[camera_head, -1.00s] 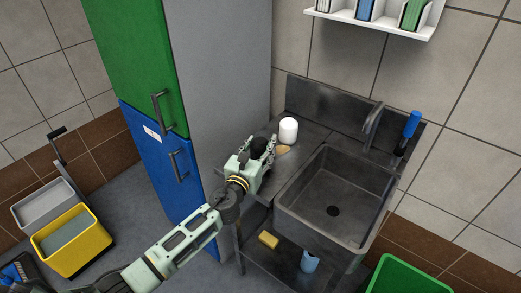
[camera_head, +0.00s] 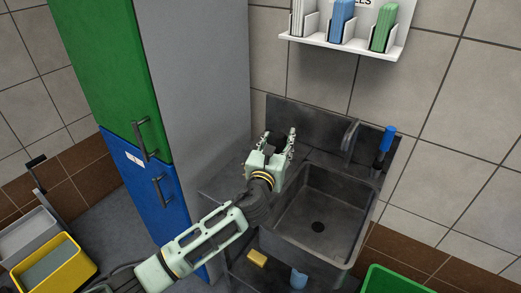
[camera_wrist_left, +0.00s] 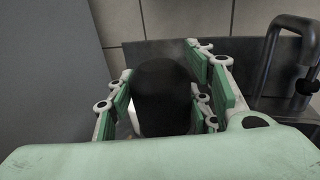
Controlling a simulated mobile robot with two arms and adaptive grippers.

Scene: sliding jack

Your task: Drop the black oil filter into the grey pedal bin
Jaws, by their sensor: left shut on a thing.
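The black oil filter (camera_head: 279,140) is between the fingers of my left gripper (camera_head: 278,142). In the left wrist view the filter (camera_wrist_left: 162,97) fills the space between the green finger pads, and the gripper is shut on it. The gripper is raised over the steel drainboard, left of the sink bowl. No grey pedal bin can be made out in these views. My right gripper is not in view.
The steel sink (camera_head: 318,215) has a tap and a blue-handled brush (camera_head: 384,147). A green and blue cabinet (camera_head: 110,75) stands left. Yellow (camera_head: 55,265) and grey (camera_head: 28,232) buckets stand lower left. A green crate (camera_head: 395,283) is lower right. A white shelf (camera_head: 345,45) hangs above.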

